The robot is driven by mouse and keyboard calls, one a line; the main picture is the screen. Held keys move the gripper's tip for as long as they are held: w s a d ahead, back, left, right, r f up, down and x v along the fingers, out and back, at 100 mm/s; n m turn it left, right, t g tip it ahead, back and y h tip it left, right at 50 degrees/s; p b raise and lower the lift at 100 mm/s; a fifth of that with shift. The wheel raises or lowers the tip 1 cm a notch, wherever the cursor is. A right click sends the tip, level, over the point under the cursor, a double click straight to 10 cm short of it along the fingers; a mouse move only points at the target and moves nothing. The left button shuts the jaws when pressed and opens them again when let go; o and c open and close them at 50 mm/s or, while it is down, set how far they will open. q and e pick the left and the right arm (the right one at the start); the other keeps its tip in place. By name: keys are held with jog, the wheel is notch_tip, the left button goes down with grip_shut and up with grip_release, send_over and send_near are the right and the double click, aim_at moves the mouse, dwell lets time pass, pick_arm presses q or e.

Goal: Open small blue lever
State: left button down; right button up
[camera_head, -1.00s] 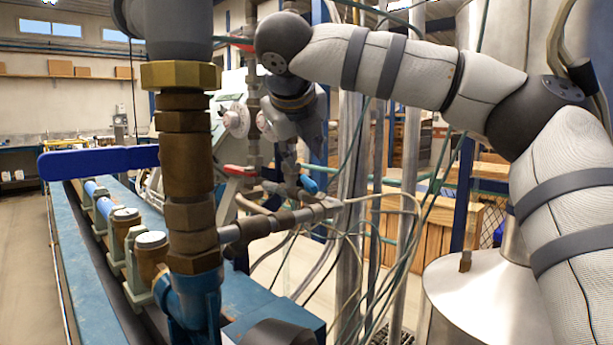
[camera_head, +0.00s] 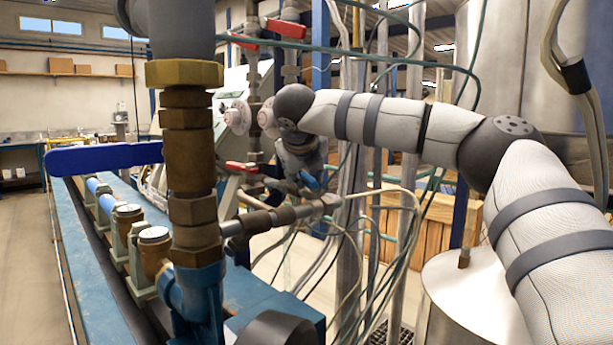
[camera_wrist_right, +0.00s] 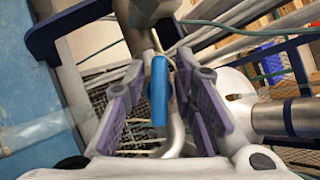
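The small blue lever (camera_head: 312,182) sits on the thin pipework right of the thick brass column, partly hidden by my right gripper (camera_head: 307,174). In the right wrist view the blue lever (camera_wrist_right: 159,91) stands upright between the two purple-grey finger pads of my right gripper (camera_wrist_right: 161,100). The fingers are open, with one on each side of the lever. A gap shows on both sides, narrower at the right. My left gripper is not in view.
A large blue lever (camera_head: 104,158) sticks out left from the brass column (camera_head: 190,165). Red-handled valves (camera_head: 286,28) stand behind. Loose hoses and vertical pipes hang close to the right of the small lever. A steel tank (camera_head: 470,300) is at right.

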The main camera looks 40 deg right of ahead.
grip_shut()
jog(key=n+y, duration=0.1)
jog(key=n, duration=0.1)
jog(key=n+y, duration=0.1)
jog(key=n, duration=0.1)
jog(key=shift+a+n+y, duration=0.15)
jog(key=shift+n+y, duration=0.15)
jog(key=shift+n, duration=0.1)
jog(key=shift+o, duration=2.3)
grip_release()
jog(key=v, duration=1.2)
jog(key=shift+f, duration=0.1)
